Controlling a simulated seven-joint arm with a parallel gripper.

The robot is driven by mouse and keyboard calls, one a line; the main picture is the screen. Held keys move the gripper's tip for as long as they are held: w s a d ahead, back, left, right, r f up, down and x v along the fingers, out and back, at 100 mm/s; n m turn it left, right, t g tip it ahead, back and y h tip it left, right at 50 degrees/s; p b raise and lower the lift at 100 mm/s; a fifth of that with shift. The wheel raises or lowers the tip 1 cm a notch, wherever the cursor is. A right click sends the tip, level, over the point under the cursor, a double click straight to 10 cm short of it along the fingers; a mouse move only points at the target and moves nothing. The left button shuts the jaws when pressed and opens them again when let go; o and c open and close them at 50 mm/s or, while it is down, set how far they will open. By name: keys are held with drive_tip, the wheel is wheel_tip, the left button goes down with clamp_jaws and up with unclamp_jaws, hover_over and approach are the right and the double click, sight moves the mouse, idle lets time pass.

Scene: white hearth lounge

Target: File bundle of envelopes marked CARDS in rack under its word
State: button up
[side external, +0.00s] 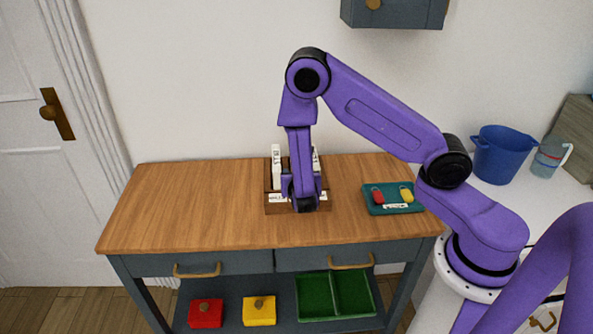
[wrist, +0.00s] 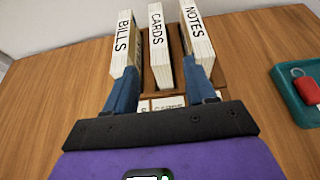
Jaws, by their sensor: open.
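The brown rack (side external: 282,209) stands on the wooden table, and my wrist view looks down into it (wrist: 151,96). Three cream envelope bundles stand upright in it: BILLS (wrist: 124,45) at left, CARDS (wrist: 160,50) in the middle and NOTES (wrist: 197,40) at right. My gripper (wrist: 162,75) is open, with one blue finger on each side of the CARDS bundle and apart from it. The fingertips are close to BILLS and NOTES; contact cannot be told. The white label strip (wrist: 165,103) on the rack's front is partly hidden by my gripper. My arm hides much of the rack in the side view.
A teal tray (side external: 373,208) with red and yellow tagged items lies right of the rack. The table's left side (side external: 190,205) is clear. A blue bucket (side external: 501,155) and a jug (side external: 549,157) stand farther right. Red, yellow and green containers sit on the shelf below.

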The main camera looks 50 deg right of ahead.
drive_tip(key=shift+v, duration=1.45)
drive_tip(key=s+a+r+m+g+y, duration=0.2)
drive_tip(key=s+r+m+g+y, duration=0.1)
drive_tip(key=s, duration=0.6)
drive_tip(key=s+a+r+m+g+y, duration=0.2)
drive_tip(key=s+r+m, duration=0.4)
drive_tip(key=s, duration=0.3)
drive_tip(key=s+a+r+m+g+y, duration=0.2)
drive_tip(key=s+r+m+g+y, duration=0.2)
drive_tip(key=s, duration=0.6)
drive_tip(key=shift+a+r+m+y, duration=0.4)
drive_tip(key=shift+r+m+y, duration=0.1)
drive_tip(key=shift+m, duration=0.2)
